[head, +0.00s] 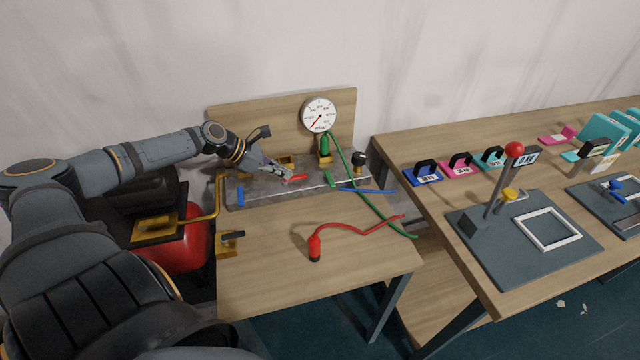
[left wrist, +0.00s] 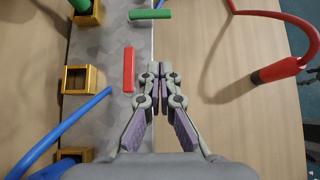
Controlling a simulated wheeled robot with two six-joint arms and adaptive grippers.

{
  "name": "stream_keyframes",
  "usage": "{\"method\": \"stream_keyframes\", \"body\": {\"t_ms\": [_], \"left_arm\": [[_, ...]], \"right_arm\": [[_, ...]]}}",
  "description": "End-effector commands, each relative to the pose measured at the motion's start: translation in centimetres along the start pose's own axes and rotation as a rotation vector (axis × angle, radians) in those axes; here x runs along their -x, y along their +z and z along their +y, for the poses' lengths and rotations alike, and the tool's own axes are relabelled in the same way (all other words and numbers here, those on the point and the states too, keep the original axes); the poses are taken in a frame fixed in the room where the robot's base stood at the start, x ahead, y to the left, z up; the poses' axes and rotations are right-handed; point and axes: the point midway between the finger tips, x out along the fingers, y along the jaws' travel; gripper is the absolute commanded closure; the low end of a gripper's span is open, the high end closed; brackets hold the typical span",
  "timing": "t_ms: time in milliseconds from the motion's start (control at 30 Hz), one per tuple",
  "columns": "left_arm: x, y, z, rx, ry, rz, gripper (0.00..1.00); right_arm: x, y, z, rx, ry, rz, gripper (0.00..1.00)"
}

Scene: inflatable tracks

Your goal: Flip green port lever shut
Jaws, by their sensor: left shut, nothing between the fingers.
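The green lever (head: 329,179) lies on the grey panel (head: 262,196), right of the red lever (head: 296,178) in the head view. In the left wrist view the green lever (left wrist: 150,14) is at the top, crosswise to the red lever (left wrist: 129,70). The green port (head: 323,160) is brass, with a green plug (head: 325,145) in it. My left gripper (head: 286,175) is shut and empty over the panel, close to the red lever. In the left wrist view its fingertips (left wrist: 160,68) are together, right of the red lever and apart from the green one. My right gripper is out of view.
A gauge (head: 319,115) stands behind the panel. A green hose (head: 370,203) runs right off the panel. A red hose (head: 350,229) with its plug lies on the bare front tabletop. A blue lever (head: 240,197) is at the panel's left end.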

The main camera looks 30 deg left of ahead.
Motion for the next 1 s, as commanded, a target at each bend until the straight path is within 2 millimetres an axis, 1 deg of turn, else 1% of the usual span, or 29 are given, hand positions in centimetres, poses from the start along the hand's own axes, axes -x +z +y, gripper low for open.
{"method": "stream_keyframes", "body": {"t_ms": [33,100,200,267,400,433,467,600,733,800,1000], "left_arm": [[-1.1,-0.7,0.0,-0.004,0.0,-0.002,1.0],[-1.9,-0.8,0.0,-0.004,0.001,-0.003,1.0],[-3.0,-0.9,0.0,-0.003,0.001,-0.003,1.0],[-3.7,-0.7,-0.1,-0.004,-0.002,-0.014,1.0],[-5.5,-0.6,0.0,-0.003,0.003,-0.01,1.0],[-5.4,-0.2,0.0,0.0,0.001,-0.011,1.0],[-5.7,-0.1,0.0,0.0,0.0,-0.011,1.0],[-7.7,0.0,0.0,0.002,-0.001,-0.009,1.0],[-9.9,0.2,-0.1,0.002,-0.002,-0.008,1.0],[-10.5,1.2,-0.1,-0.001,-0.001,-0.009,1.0],[-12.1,2.5,0.0,0.0,0.0,-0.003,1.0]], "right_arm": [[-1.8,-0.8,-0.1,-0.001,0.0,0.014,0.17],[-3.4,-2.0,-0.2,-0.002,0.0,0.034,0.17],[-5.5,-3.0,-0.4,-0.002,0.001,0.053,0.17],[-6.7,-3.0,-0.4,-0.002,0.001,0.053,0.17],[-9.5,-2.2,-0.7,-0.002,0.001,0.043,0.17],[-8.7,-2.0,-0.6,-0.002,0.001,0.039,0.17],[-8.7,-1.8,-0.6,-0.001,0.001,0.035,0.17],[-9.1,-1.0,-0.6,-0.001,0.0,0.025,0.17],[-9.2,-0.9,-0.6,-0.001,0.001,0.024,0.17],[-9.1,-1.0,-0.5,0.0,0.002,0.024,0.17],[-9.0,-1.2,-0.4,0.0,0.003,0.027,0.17]]}}
